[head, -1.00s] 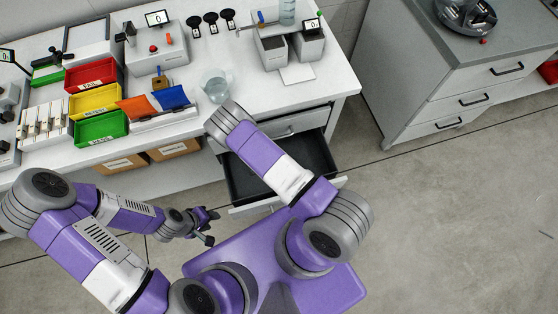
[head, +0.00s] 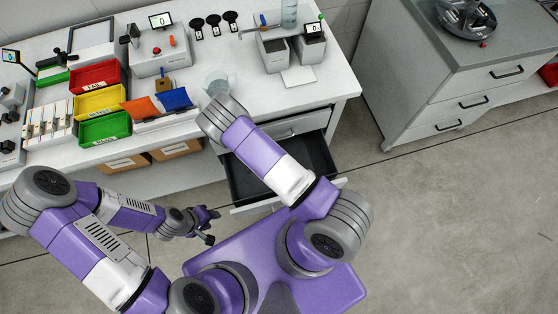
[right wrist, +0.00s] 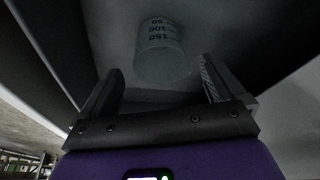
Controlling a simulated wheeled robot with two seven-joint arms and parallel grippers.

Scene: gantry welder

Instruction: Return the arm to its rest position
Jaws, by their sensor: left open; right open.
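My left gripper (head: 212,227) is open and empty, held low in front of the workbench. My right arm reaches over the open drawer toward the bench front edge. Its gripper is hidden in the head view. In the right wrist view my right gripper (right wrist: 161,85) is open. A beaker (right wrist: 162,48) with printed volume marks shows beyond its fingers, apart from them as far as I can tell. In the head view a clear beaker (head: 216,82) stands on the bench, partly behind my right arm. I cannot tell whether they are the same beaker.
The open drawer (head: 318,157) has a dark interior. Red, yellow and green bins (head: 105,128) stand on the bench at left. Instruments (head: 162,55) line the back. A grey cabinet (head: 432,85) stands at right. The floor at right is clear.

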